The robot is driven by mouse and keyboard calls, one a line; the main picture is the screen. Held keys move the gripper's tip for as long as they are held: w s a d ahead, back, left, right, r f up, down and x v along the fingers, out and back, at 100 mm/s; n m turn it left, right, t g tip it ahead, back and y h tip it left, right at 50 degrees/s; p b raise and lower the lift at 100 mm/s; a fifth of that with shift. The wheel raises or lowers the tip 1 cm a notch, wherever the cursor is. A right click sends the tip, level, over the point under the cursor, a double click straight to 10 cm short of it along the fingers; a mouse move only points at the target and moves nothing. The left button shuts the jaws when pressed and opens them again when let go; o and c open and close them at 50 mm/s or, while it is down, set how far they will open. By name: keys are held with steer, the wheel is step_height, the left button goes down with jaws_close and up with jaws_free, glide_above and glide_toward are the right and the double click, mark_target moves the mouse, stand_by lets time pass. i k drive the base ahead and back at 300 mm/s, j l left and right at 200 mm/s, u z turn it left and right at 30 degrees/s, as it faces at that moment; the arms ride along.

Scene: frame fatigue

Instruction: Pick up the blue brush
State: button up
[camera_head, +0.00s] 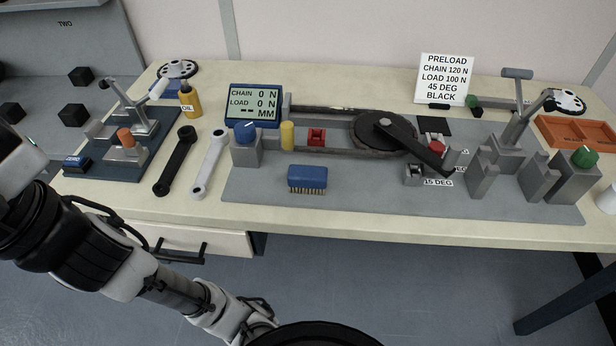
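The blue brush (307,177) lies near the front of the grey fixture plate, left of its middle. Its blue block is on top and its tan bristles face down and forward. It stands apart from the parts around it. My arm comes in from the left edge and runs low in front of the table, below the brush in the picture. The end of my arm is at the bottom, partly cut off by a dark round shape. The gripper's fingers cannot be made out.
A white wrench (209,163) and a black wrench (177,160) lie left of the grey plate (400,199). A blue knob post (246,143), a yellow cylinder (288,135) and a crank wheel (384,132) stand behind the brush. A drawer (200,241) with a black handle is below the tabletop.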

mark_target(302, 177)
steer(key=j+z, duration=0.1)
steer(key=z, duration=0.3)
steer(key=j+z, duration=0.1)
steer(key=z, duration=0.35)
steer(key=j+z, duration=0.1)
steer(key=z, duration=0.3)
steer(key=k+j, duration=0.15)
steer(key=j, duration=0.2)
steer(key=k+j, duration=0.15)
steer(key=j, duration=0.25)
steer(key=k+j, duration=0.2)
steer(key=j, duration=0.15)
steer(key=k+j, duration=0.15)
steer(key=j, duration=0.2)
steer(key=i+j, duration=0.35)
